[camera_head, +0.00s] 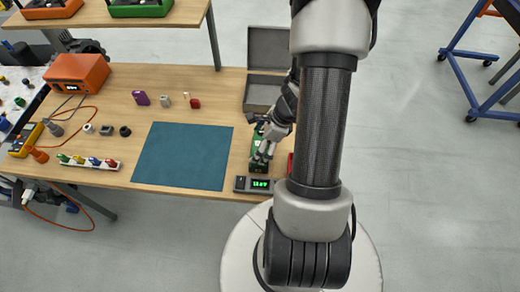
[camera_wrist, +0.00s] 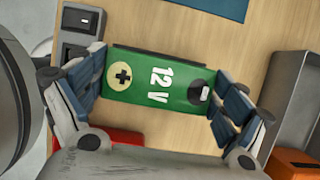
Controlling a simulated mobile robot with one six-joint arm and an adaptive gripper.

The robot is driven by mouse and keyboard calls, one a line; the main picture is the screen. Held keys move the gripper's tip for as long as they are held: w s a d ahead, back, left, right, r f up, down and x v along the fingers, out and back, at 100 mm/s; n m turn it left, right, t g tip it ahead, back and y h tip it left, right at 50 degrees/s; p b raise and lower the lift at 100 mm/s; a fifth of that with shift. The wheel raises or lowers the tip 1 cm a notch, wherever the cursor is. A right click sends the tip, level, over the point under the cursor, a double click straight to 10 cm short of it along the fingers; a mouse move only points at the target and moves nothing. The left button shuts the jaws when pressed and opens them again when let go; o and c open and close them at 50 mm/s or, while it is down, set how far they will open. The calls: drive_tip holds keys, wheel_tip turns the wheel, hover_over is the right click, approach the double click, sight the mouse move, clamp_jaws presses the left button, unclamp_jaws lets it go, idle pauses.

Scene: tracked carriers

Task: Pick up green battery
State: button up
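The green battery (camera_wrist: 150,84), marked "12 V" with a plus sign, fills the middle of the wrist view. It has a dark round patch near its right end. In the head view the battery (camera_head: 256,146) stands near the workbench's right front, partly hidden by my gripper. My gripper (camera_wrist: 162,92) has its fingers spread wide, one at each end of the battery. I see no clear gap at either end, but cannot tell whether the fingers press on it. My gripper (camera_head: 263,150) is directly over the battery in the head view.
A black device with a lit green display (camera_head: 259,184) sits just in front of the battery. An open grey case (camera_head: 262,92) stands behind it. A red object (camera_wrist: 140,137) is close by in the wrist view. The blue mat (camera_head: 182,156) to the left is clear.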

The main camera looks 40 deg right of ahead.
drive_tip(key=c, duration=1.4)
drive_tip(key=shift+o, duration=0.2)
